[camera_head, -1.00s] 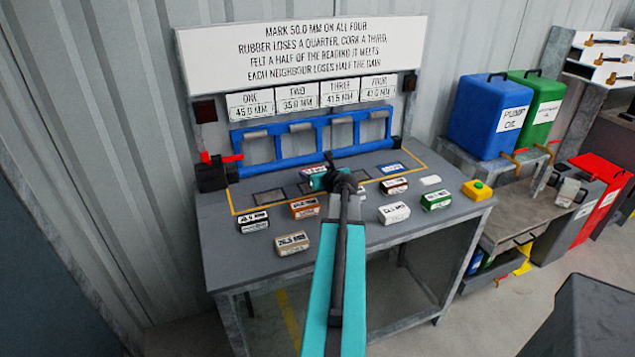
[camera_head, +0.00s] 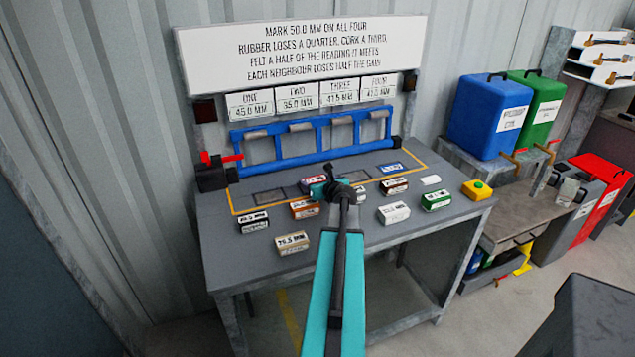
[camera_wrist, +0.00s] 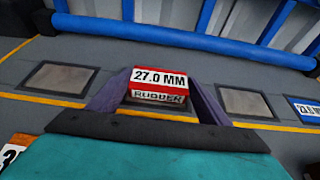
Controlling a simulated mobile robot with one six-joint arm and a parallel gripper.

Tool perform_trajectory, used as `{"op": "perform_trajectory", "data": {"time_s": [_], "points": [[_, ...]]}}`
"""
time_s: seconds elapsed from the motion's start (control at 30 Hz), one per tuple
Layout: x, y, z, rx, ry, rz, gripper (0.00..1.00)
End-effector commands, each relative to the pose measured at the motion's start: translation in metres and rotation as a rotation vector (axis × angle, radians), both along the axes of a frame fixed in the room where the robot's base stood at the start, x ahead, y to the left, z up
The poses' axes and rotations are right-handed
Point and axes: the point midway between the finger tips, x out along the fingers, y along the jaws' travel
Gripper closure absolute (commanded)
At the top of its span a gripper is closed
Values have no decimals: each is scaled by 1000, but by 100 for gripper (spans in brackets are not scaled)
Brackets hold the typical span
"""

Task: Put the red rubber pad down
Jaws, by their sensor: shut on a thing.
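The red rubber pad (camera_wrist: 158,88) has a white top reading "27.0 MM" and "RUBBER" on its front. It sits between the two fingers of my gripper (camera_wrist: 155,98), which is shut on it. In the head view the pad (camera_head: 314,180) shows just beyond my gripper (camera_head: 318,186), over the middle of the bench (camera_head: 335,240). It lines up between two bare grey plates, a left one (camera_wrist: 58,78) and a right one (camera_wrist: 245,102). Whether its underside touches the bench is hidden.
A blue-labelled pad (camera_head: 390,168) lies in the yellow outline's right end. Several other labelled pads, such as a tan one (camera_head: 292,243) and a green one (camera_head: 436,200), lie along the front. A blue frame (camera_head: 305,145) stands behind. A yellow button box (camera_head: 477,190) is at right.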

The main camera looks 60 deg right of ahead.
Motion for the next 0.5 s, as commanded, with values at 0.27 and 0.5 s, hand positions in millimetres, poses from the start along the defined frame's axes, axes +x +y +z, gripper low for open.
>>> {"op": "perform_trajectory", "data": {"time_s": [0.27, 0.5], "points": [[0, 0, -1, 0, -1, 0, 54], [0, 0, -2, 1, -1, 0, 10]]}}
